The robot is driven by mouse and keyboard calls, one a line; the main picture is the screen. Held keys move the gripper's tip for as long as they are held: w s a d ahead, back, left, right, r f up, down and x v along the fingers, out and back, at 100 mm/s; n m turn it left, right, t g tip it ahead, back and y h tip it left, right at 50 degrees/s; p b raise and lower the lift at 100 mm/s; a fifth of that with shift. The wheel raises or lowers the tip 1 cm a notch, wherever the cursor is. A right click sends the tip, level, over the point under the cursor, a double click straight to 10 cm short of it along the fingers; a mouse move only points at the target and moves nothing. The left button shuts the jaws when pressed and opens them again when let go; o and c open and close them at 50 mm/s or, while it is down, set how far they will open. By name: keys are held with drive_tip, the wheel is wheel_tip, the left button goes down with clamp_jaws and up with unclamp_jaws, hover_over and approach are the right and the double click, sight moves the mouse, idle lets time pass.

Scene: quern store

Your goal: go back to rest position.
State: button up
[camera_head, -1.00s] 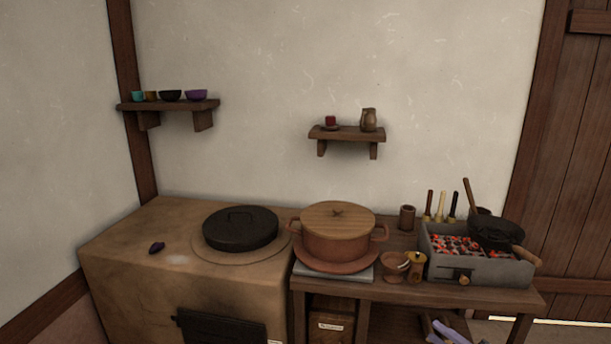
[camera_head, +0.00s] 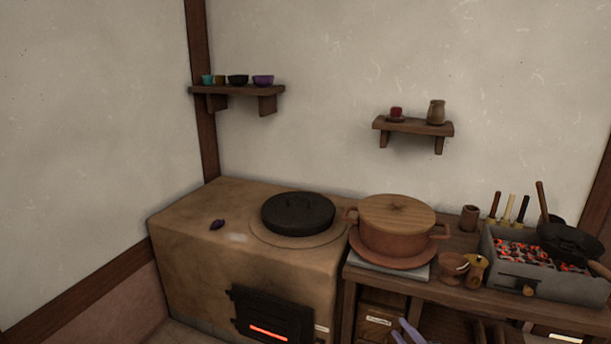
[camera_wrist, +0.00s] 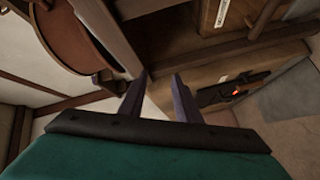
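My gripper (camera_wrist: 161,82) shows in the wrist view with its two grey-purple fingers apart and nothing between them. In the head view only part of my gripper (camera_head: 409,333) shows at the bottom edge, low in front of the wooden bench (camera_head: 350,300). It is below the bench top, near a labelled drawer or box (camera_head: 378,322). The rest of my arm is out of the head view.
A clay stove (camera_head: 190,235) bears a black lidded pan (camera_head: 298,214) and a small dark purple item (camera_head: 217,225). The bench holds a lidded clay pot (camera_head: 395,225) and a brazier with glowing coals (camera_head: 530,260). Two wall shelves (camera_head: 237,90) (camera_head: 412,126) hold small vessels.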

drive_tip(key=s+a+f+m+g+h, duration=0.1)
drive_tip(key=a+f+m+g+h, duration=0.2)
drive_tip(key=f, duration=0.5)
drive_tip(key=s+a+f+m+g+h, duration=0.1)
drive_tip(key=a+f+m+h, duration=0.1)
drive_tip(key=a+f+m, duration=0.35)
drive_tip(key=s+a+f+m+g+h, duration=0.3)
drive_tip(key=s+f+g, duration=0.5)
drive_tip(key=s+f, duration=0.75)
drive_tip(key=s+a+m+g+y, duration=0.15)
drive_tip(key=s+m+g, duration=0.55)
drive_tip(key=s, duration=1.2)
wheel_tip(320, 180, up, 12)
drive_tip(key=s+n+g+p, duration=0.1)
drive_tip(key=g+p, duration=0.2)
drive_tip(key=p, duration=0.9)
drive_tip(key=shift+s+a+r, duration=0.2)
drive_tip(key=shift+s+r, duration=0.05)
drive_tip(key=shift+s, duration=0.15)
drive_tip(key=shift+n+y, duration=0.25)
